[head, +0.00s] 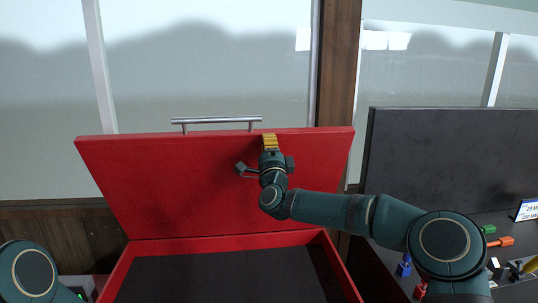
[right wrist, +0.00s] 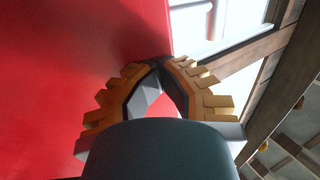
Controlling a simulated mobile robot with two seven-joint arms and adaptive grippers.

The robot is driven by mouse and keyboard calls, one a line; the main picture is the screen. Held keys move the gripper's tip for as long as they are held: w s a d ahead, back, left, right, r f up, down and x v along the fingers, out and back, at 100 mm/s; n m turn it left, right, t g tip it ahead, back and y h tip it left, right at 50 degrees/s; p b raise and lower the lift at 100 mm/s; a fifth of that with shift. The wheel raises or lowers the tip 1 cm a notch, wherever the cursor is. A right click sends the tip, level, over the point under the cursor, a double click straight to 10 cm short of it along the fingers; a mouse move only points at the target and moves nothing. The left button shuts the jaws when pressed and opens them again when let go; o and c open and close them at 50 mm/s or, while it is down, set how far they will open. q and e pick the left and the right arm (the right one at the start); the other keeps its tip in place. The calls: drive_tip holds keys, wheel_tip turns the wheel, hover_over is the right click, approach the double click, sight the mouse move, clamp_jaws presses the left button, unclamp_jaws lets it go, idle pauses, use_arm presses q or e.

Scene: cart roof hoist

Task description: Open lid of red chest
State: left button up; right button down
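The red chest (head: 118,277) stands open, its dark interior showing at the bottom of the head view. Its red lid (head: 180,185) is raised and leans back, with its inner face towards me. A silver bar handle (head: 216,120) shows above the lid's top edge. My right gripper (head: 269,136) is at the lid's upper edge, right of the handle, in front of the inner face. In the right wrist view its yellow-backed fingers (right wrist: 158,66) arch together at the tips beside the lid (right wrist: 60,70), with nothing clearly held. My left gripper is out of view.
A dark panel (head: 450,160) stands to the right, above a dark surface with a green block (head: 488,229), an orange-red block (head: 501,242) and other small items. Windows and a brown wooden post (head: 338,70) are behind the lid.

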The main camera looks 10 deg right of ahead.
drive_tip(key=shift+s+r, duration=0.25)
drive_tip(key=shift+s, duration=0.2)
